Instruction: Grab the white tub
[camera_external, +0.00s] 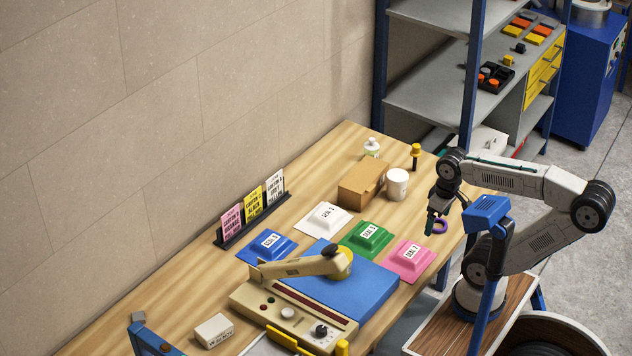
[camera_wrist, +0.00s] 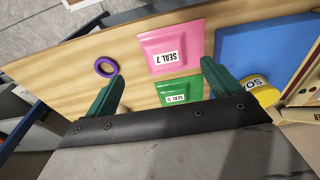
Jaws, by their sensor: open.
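The white tub (camera_external: 397,184) stands upright on the wooden table, right of a cardboard box, in the external view. A pink seal pad (camera_wrist: 171,47) and a green seal pad (camera_wrist: 180,90) show beyond and between the fingers.
The cardboard box (camera_external: 362,184) stands close beside the tub. A white bottle (camera_external: 371,148) and a yellow-topped tool (camera_external: 415,156) stand behind. A purple ring (camera_wrist: 106,67) lies near the table edge. The press (camera_external: 295,305) and blue mat (camera_external: 372,290) fill the front.

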